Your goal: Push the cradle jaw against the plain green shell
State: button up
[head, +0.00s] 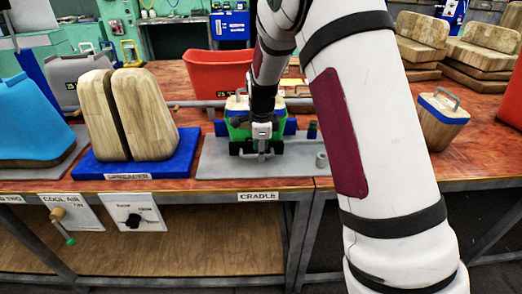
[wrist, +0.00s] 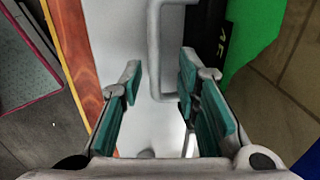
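The cradle stands on a grey plate (head: 215,160) at the table's front edge, above the "CRADLE" label. A green shell (head: 240,133) sits in it, partly hidden by my arm; it also shows in the wrist view (wrist: 252,40). The dark cradle jaw (head: 276,147) is on the shell's near side. In the wrist view the jaw (wrist: 210,45) has a pale U-shaped handle (wrist: 154,50). Any gap between jaw and shell is hard to judge. My gripper (wrist: 158,76) is open, fingers apart, with the handle's bar between or just beyond the tips. It also shows in the head view (head: 262,150).
A blue spreader base (head: 140,168) with two wooden blocks stands left of the cradle. A red bin (head: 215,72) is behind it. A blue-rimmed wooden block (head: 442,120) with a handle stands to the right. A small grey post (head: 321,159) rises on the plate's right side.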

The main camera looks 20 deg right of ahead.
jog(key=v, duration=1.2)
jog(key=shift+s, duration=0.1)
jog(key=s+a+r+n+t+y+p, duration=0.15)
jog(key=s+r+n+p, duration=0.25)
jog(key=s+r+n, duration=0.9)
jog(key=s+a+r+n+p, duration=0.1)
jog(key=s+n, duration=0.3)
jog(key=s, duration=0.8)
jog(key=s+a+r+n+p, duration=0.1)
jog(key=s+r+n+p, duration=0.1)
jog(key=s, duration=1.1)
jog(key=n+p, duration=0.1)
jog(key=n, duration=0.1)
jog(key=shift+s+r+n+h, duration=0.15)
jog(key=shift+r+n+h, duration=0.1)
jog(key=shift+n+h, duration=0.1)
